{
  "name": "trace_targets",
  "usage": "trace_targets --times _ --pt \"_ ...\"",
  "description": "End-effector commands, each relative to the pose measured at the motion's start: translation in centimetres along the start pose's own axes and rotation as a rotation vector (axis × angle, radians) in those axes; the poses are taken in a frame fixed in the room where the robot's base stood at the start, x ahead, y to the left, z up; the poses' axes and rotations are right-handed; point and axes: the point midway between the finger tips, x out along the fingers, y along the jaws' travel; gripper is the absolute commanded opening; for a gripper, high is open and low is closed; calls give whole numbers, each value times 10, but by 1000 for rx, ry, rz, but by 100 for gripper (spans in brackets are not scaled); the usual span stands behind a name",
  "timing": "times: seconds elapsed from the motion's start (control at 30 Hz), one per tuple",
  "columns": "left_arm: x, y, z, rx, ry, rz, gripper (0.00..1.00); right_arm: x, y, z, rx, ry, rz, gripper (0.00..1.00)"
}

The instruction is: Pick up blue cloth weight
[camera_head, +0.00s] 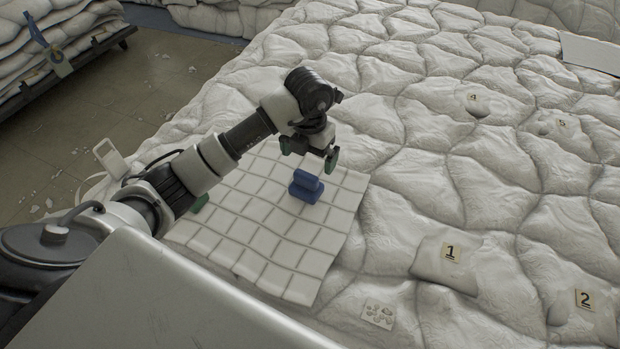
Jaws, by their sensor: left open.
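The blue cloth weight (306,187) sits on a white tiled pad (262,232) that lies on the quilted duvet surface. My left gripper (309,159) is open, with its green-tipped fingers above and slightly behind the blue weight in the picture. It appears empty, with a small gap between the fingers and the weight. My right gripper is not in view.
Numbered cards 1 (451,252) and 2 (585,299) lie on the duvet at the right, with smaller cards 4 and 5 farther back. A patterned card (377,315) lies near the front. A rack of folded duvets (50,45) stands at the far left.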

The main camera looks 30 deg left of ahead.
Motion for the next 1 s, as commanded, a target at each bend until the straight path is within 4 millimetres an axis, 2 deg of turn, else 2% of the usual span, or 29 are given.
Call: trace_targets --times 0.1,0.27,0.47,0.6,0.9,1.0 --pt "17 -1 0 0 2 -2 100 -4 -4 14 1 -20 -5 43" --pt "28 0 -1 0 1 -1 100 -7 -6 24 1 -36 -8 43" --pt "53 0 -9 -1 5 -3 100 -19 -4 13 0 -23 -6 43" --pt "72 1 -9 -1 1 -2 100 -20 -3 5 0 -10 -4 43" --pt "79 1 -8 1 -2 -1 100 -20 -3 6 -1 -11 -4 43" --pt "79 1 -8 1 -2 -1 86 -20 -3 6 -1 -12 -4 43"
